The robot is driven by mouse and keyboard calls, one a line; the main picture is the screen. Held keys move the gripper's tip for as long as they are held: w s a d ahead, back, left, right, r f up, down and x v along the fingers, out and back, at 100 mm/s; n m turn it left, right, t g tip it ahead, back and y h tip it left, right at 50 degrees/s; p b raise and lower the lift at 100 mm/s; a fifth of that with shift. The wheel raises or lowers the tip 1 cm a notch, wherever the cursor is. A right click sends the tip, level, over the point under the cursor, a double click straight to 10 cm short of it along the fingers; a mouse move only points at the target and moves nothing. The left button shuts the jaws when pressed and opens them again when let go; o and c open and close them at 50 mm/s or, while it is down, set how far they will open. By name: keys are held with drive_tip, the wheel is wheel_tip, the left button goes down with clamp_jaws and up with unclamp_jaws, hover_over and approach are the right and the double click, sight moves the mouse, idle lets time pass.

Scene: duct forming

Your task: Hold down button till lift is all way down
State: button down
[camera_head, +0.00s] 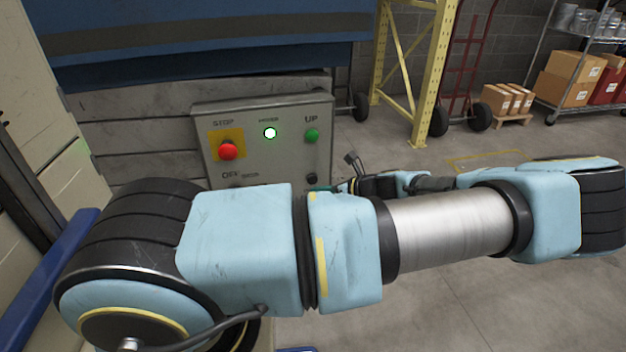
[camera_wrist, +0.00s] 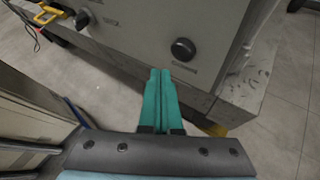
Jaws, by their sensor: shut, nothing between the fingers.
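A grey control panel (camera_head: 262,150) stands behind my arm in the head view, with a red STOP button (camera_head: 228,150), a lit power light (camera_head: 270,133) and a green UP button (camera_head: 312,135). A black button (camera_head: 311,179) sits below the UP button; it also shows in the wrist view (camera_wrist: 183,49). Any label under it is hidden or unreadable. My gripper (camera_wrist: 160,73) is shut and empty, its teal fingers pointing at the panel just below and left of the black button in the wrist view. I cannot tell whether the tips touch the panel. My arm hides the panel's lower part.
A blue lift structure (camera_head: 200,45) is above the panel; its height is unclear. A yellow rack post (camera_head: 425,75), a red hand truck (camera_head: 465,70) and shelves with boxes (camera_head: 575,75) stand behind at right. A yellow-handled item (camera_wrist: 47,14) shows at the wrist view's upper left.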

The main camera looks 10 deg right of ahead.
drive_tip(key=s+p, duration=0.1)
drive_tip(key=s, duration=0.2)
drive_tip(key=shift+s+d, duration=0.2)
idle(0.8)
drive_tip(key=s+a+r+n+g+h+p, duration=0.1)
drive_tip(key=s+a+r+n+g+p, duration=0.1)
drive_tip(key=s+a+r+n+g, duration=0.25)
drive_tip(key=s+a+r+n+g+h+p, duration=0.1)
drive_tip(key=s+a+r+n+g+p, duration=0.15)
drive_tip(key=a+n+g, duration=0.4)
drive_tip(key=s+a+r+n+t+h+p, duration=0.2)
drive_tip(key=r+n, duration=0.6)
drive_tip(key=r, duration=0.5)
drive_tip(key=s+a+r+n+t+h+p, duration=0.1)
drive_tip(key=s+a+r+n+h+p, duration=0.2)
drive_tip(key=r+n, duration=0.6)
wheel_tip(320, 180, up, 4)
drive_tip(key=shift+a+f+t+h+p, duration=0.15)
drive_tip(key=shift+a+t+h+p, duration=0.25)
drive_tip(key=shift+a+h+p, duration=0.45)
drive_tip(key=shift+d, duration=0.15)
